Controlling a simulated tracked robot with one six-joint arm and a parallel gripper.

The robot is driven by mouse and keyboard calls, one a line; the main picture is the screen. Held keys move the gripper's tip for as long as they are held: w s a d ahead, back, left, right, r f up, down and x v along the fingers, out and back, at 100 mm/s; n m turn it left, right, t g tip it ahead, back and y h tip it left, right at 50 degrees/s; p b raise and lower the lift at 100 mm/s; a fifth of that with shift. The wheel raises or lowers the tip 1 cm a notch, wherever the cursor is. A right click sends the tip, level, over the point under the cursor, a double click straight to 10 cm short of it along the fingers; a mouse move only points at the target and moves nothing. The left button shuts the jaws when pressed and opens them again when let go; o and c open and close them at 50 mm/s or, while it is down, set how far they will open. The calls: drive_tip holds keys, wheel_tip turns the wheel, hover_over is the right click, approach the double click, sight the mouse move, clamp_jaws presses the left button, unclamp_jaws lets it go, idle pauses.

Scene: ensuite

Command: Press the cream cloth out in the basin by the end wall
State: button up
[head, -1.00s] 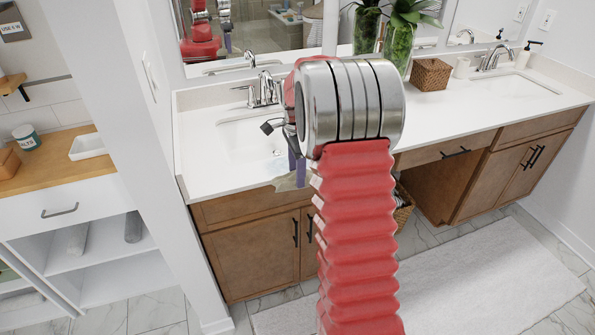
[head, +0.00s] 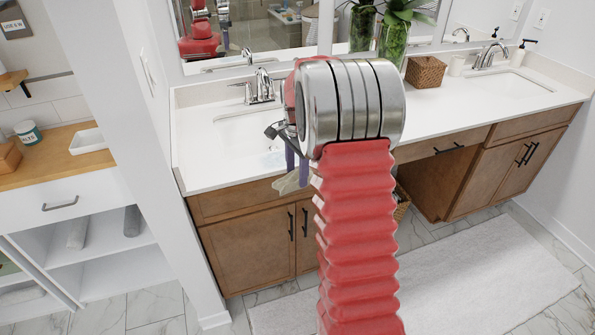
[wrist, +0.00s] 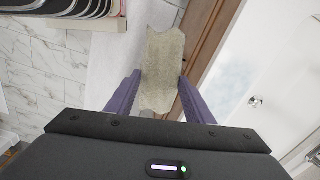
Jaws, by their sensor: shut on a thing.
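The cream cloth (wrist: 162,60) hangs between the two purple fingers of my gripper (wrist: 159,82) in the wrist view, and the fingers are shut on it. In the head view the cloth (head: 287,185) shows below my gripper (head: 299,170), in front of the counter's front edge and outside the basin. My wrist hides part of the gripper there. The basin by the end wall (head: 215,140) is the left one, partly hidden by my arm. Its drain (wrist: 255,101) shows at the right of the wrist view, with a pale bluish patch (wrist: 229,82) on the basin floor.
A chrome faucet (head: 262,88) stands behind the basin. The end wall (head: 150,85) is close on the left. The white counter (head: 460,95) runs right to a second basin (head: 515,82), past a wicker basket (head: 426,72) and plants in glass vases (head: 392,40). A pale mat (head: 430,280) lies below.

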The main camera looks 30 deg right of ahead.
drive_tip(key=n, duration=0.3)
drive_tip(key=shift+s+a+f, duration=0.1)
drive_tip(key=shift+a+f, duration=0.05)
drive_tip(key=shift+f, duration=0.15)
drive_tip(key=shift+a+f+n, duration=0.15)
drive_tip(key=shift+a+n, duration=0.2)
drive_tip(key=shift+n, duration=0.35)
drive_tip(key=w+a+f+n, duration=0.1)
drive_tip(key=a+n, duration=1.3)
drive_tip(key=a, duration=1.1)
drive_tip(key=shift+w+f, duration=0.25)
drive_tip(key=shift+w, duration=0.15)
drive_tip(key=shift+a, duration=0.1)
